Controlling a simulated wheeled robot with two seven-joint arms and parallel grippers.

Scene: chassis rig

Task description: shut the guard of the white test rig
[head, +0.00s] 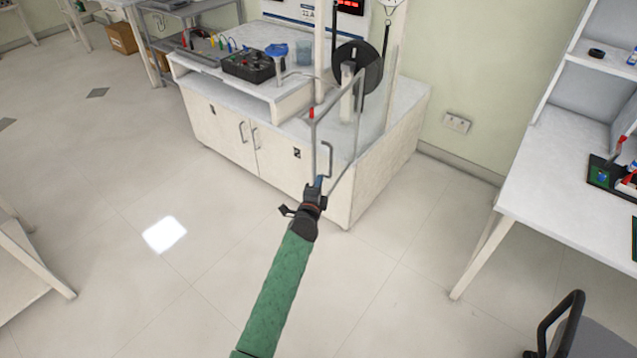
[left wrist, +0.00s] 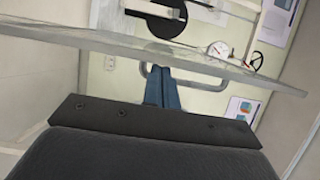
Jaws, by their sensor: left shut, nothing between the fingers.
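The white test rig (head: 378,172) is a cabinet-like bench with a black disc (head: 371,66) above its top. Its guard (head: 343,125), a clear panel with a grey frame, stands open, swung out toward me from the rig. A grey loop handle (head: 329,160) is on the panel. My left gripper (head: 318,185) is shut and empty, at the lower part of the guard by the handle. In the left wrist view its blue fingers (left wrist: 162,92) are together, beside the handle (left wrist: 205,87) and close to the guard (left wrist: 225,69). Whether they touch is unclear. My right gripper is out of view.
A black tray of parts (head: 248,67) and a blue item sit on the rig's left worktop. A white table (head: 570,195) stands at right, with a dark chair (head: 575,335) at its lower right. The floor left of my arm is clear.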

